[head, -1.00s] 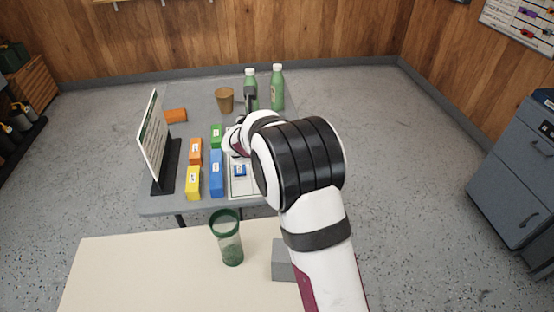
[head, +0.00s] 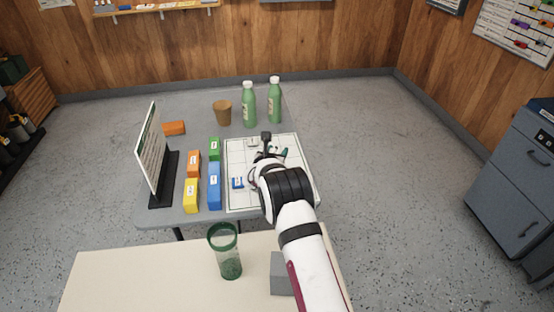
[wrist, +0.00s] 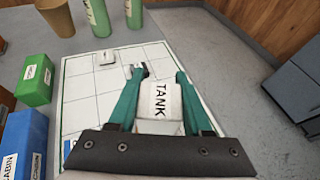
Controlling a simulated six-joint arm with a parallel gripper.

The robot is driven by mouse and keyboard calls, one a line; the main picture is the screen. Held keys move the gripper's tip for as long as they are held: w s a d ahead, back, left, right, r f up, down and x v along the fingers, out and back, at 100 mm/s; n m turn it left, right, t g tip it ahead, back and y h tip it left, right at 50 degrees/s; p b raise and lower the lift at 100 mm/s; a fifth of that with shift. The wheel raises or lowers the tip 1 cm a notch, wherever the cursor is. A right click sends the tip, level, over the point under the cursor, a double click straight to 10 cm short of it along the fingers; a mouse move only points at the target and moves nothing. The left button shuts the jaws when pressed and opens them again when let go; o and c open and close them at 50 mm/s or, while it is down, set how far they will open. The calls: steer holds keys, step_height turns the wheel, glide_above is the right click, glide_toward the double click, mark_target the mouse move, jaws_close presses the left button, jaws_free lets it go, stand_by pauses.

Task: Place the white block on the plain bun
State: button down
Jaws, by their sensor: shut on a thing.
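My gripper (wrist: 160,84) has teal fingers and is shut on a white block (wrist: 161,102) lettered "TANK". In the head view my gripper (head: 274,152) is over the right part of a white gridded board (head: 236,203), and my wrist hides much of the block. I cannot tell whether the block touches the board. The board also shows in the wrist view (wrist: 88,92). A smaller white piece (wrist: 106,57) with a dark mark lies on its far part, and it shows in the head view (head: 252,142). No bun shows in either view.
Left of the board stand blue (head: 214,187), green (head: 214,149), yellow (head: 191,196) and orange (head: 194,163) blocks, and an upright sign (head: 151,150). A blue-and-white piece (head: 237,183) lies on the board. Green bottles (head: 249,105) and a brown cup (head: 222,113) stand behind it.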

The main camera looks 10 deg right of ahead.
steer(key=shift+f, duration=1.6)
steer(key=shift+c, duration=1.7)
jaws_free()
steer(key=shift+f, duration=0.1)
